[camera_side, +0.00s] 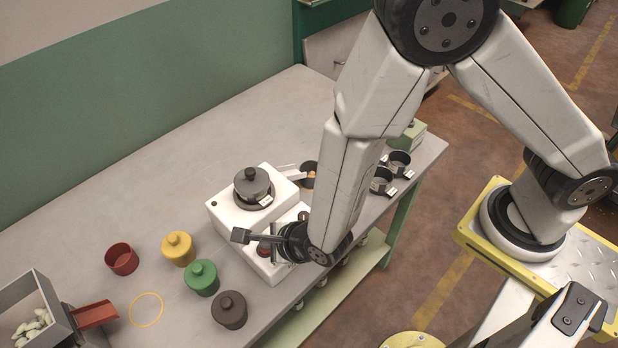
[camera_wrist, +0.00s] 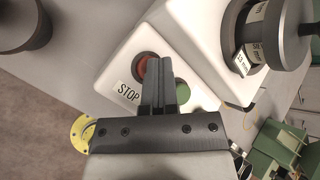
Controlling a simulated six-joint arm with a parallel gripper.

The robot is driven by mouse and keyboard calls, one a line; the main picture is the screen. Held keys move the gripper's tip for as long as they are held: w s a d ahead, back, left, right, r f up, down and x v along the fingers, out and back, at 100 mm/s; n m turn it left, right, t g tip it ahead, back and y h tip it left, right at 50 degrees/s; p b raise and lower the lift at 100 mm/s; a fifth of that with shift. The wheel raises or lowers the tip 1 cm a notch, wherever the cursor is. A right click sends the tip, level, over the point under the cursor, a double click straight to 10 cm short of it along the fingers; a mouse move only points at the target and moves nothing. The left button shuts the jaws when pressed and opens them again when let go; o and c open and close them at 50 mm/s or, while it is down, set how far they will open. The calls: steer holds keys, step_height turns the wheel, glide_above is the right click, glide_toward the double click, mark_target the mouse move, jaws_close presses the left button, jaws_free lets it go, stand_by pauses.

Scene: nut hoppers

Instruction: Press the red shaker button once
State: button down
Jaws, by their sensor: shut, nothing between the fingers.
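The red button (camera_wrist: 144,66) sits on a white control box (camera_wrist: 116,75) beside a label reading STOP. In the wrist view the fingers of my gripper (camera_wrist: 160,64) are shut, empty, and overlap the right part of the red button. I cannot tell whether they touch it. A green button (camera_wrist: 183,96) is on the same box, to the right of the fingers and partly hidden. In the side view the red button (camera_side: 264,248) shows small beside my dark wrist; the fingertips are hard to make out there. The white shaker (camera_side: 228,213) carries a dark lidded pot (camera_side: 252,184).
A red cup (camera_side: 122,259) and a hopper of pale nuts (camera_side: 33,318) are farther left. Small dark cups (camera_side: 382,181) stand at the right. The back table is clear.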

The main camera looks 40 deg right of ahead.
steer(key=shift+r, duration=0.95)
steer(key=shift+r, duration=0.15)
steer(key=shift+r, duration=2.35)
steer(key=shift+d, duration=0.1)
steer(key=s+d+r+n+g, duration=0.1)
steer(key=d+r+n+g, duration=0.1)
steer(key=d+n, duration=0.6)
steer(key=s+d+r+n+g+h, duration=0.1)
steer(key=s+d+r+n+g, duration=0.1)
steer(key=d+n, duration=0.6)
steer(key=s+d+r+n+g+h, duration=0.1)
steer(key=d+r+n+g, duration=0.1)
steer(key=d+n, duration=0.6)
steer(key=shift+s+d+r+n, duration=0.35)
steer(key=shift+d+r, duration=0.1)
steer(key=shift+d, duration=0.4)
